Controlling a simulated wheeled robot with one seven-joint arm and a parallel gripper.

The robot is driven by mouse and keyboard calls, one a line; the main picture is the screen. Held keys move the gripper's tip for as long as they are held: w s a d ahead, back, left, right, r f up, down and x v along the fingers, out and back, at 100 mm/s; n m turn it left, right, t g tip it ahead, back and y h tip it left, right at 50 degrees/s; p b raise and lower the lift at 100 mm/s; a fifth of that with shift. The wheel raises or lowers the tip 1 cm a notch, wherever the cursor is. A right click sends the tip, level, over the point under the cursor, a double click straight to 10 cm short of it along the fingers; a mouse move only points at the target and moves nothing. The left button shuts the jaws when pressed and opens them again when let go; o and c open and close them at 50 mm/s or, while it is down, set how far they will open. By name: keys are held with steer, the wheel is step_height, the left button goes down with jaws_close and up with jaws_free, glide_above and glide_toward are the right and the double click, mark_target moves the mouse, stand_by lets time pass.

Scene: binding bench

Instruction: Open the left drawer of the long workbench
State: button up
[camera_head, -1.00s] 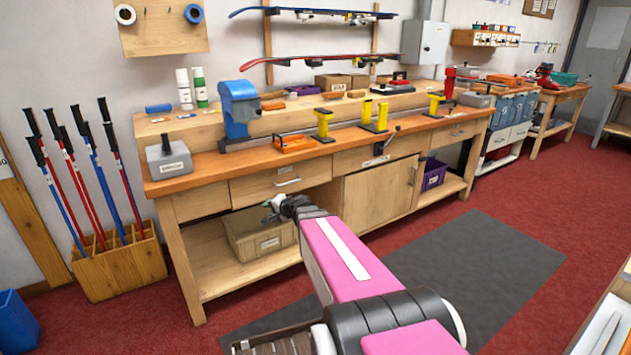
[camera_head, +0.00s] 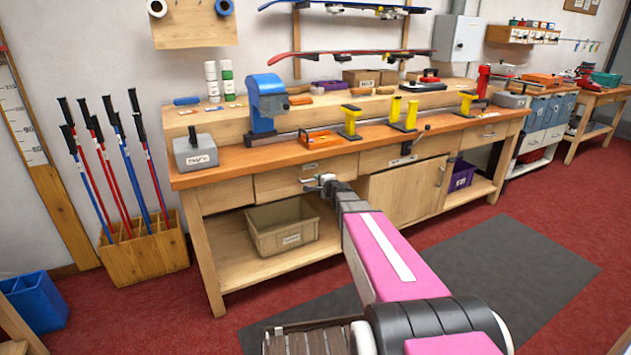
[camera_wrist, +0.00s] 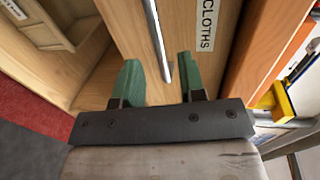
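The left drawer (camera_head: 285,181) of the long workbench (camera_head: 365,134) is shut, its front flush under the orange top. In the wrist view the wooden drawer front (camera_wrist: 130,25) bears a "CLOTHS" label (camera_wrist: 208,25). Its metal bar handle (camera_wrist: 158,45) reaches down between my fingertips. My gripper (camera_wrist: 158,62) is open, with one green finger on each side of the handle's end; I cannot tell whether either touches it. In the head view my gripper (camera_head: 324,181) is in front of the drawer and partly hides the handle.
A cupboard door (camera_head: 402,194) is to the right. A ski-pole box (camera_head: 144,250) stands left of the bench. A dark mat (camera_head: 500,265) lies on open floor in front.

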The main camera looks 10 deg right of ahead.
steer(key=x, duration=0.4)
steer(key=shift+w+a, duration=0.1)
steer(key=shift+c, duration=0.3)
jaws_close()
